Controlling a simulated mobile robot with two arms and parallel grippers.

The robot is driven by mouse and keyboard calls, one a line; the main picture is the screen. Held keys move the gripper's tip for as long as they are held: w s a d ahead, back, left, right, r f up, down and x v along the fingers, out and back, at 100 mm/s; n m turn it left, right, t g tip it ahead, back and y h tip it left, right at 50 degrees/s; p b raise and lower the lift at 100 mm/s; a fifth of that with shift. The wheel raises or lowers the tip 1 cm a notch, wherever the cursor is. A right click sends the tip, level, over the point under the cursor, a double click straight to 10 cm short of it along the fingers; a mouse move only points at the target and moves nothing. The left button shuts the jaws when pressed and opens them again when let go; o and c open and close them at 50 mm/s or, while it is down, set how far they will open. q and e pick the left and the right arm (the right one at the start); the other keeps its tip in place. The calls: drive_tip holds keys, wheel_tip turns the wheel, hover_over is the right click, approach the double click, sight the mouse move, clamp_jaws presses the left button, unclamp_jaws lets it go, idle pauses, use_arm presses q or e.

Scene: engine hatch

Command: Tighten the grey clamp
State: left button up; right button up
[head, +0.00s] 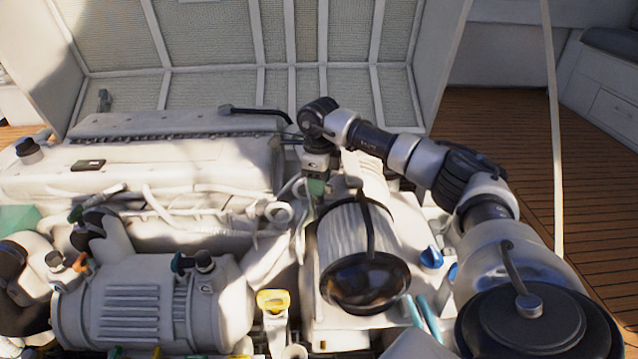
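My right gripper (314,190) points down between the engine block and the ribbed filter. Its green fingertips are small and partly hidden by the parts around them, so I cannot tell whether they are open or shut, or whether they touch anything. I cannot make out the grey clamp for certain among the pale hoses and fittings. A round pale fitting (278,212) sits at a hose end just left of the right gripper. I cannot make out my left gripper.
A yellow handle (273,300) rises at the front. A blue knob (431,257) sits to the right. The raised hatch (250,50) closes off the back. Wooden deck (515,150) is open at right.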

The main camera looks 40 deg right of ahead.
clamp_jaws()
drive_tip(key=shift+r, duration=0.1)
